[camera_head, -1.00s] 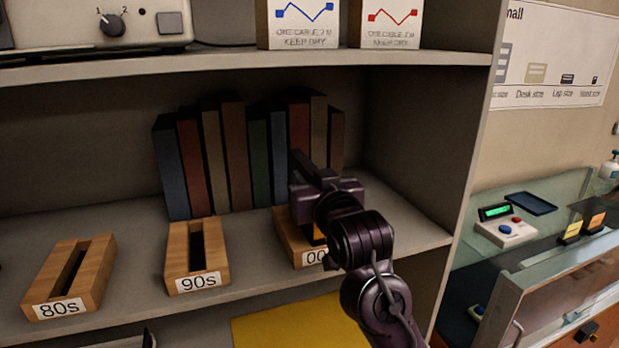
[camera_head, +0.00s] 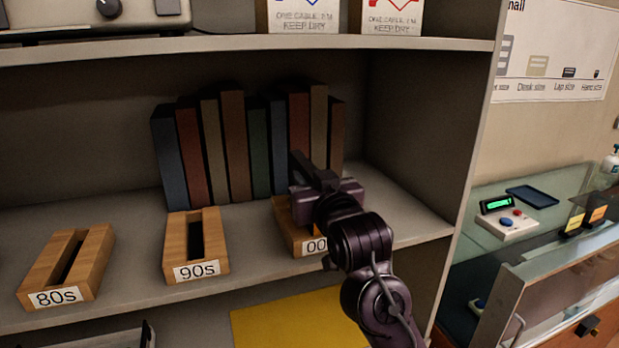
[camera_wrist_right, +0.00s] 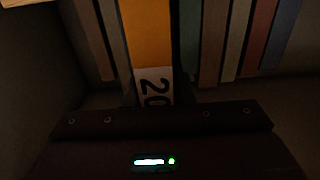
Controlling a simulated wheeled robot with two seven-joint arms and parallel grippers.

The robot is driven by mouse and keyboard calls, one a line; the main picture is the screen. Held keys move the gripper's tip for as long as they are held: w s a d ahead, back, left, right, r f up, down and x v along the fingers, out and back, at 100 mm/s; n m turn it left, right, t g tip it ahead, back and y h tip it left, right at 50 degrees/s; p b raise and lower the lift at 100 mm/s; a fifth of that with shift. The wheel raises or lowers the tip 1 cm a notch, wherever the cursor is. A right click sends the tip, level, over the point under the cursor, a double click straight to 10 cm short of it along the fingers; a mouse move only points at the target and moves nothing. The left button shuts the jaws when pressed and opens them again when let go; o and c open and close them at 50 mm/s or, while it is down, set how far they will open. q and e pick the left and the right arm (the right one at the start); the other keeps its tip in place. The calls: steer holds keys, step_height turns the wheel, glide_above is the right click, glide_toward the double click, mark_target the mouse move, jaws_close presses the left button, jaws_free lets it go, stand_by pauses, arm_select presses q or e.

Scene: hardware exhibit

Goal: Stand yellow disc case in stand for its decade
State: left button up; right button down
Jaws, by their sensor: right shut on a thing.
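The yellow disc case (camera_wrist_right: 147,35) shows orange-yellow in the right wrist view, with a white label whose visible part reads "20". My right gripper (camera_head: 318,188) is shut on it; its dark body (camera_wrist_right: 160,135) spans the bottom of the wrist view. In the head view, the gripper is over the wooden 00s stand (camera_head: 290,238) and hides the case and part of that stand's slot. I cannot tell how far the case is in the slot. The 90s stand (camera_head: 177,248) and 80s stand (camera_head: 43,275) are empty. My left gripper is not in view.
A row of dark books (camera_head: 235,150) stands close behind the 90s and 00s stands. The upper shelf (camera_head: 240,44) is above, and the side wall (camera_head: 430,130) rises to the right. A yellow sheet (camera_head: 280,322) is below the shelf edge.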

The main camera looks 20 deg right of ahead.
steer(key=shift+f, duration=0.15)
steer(key=c, duration=1.2)
jaws_free()
steer(key=shift+o, duration=0.2)
steer(key=shift+s+d, duration=0.1)
steer(key=shift+s, duration=2.55)
steer(key=s, duration=0.2)
steer(key=shift+s+d, duration=0.1)
steer(key=shift+s, duration=0.3)
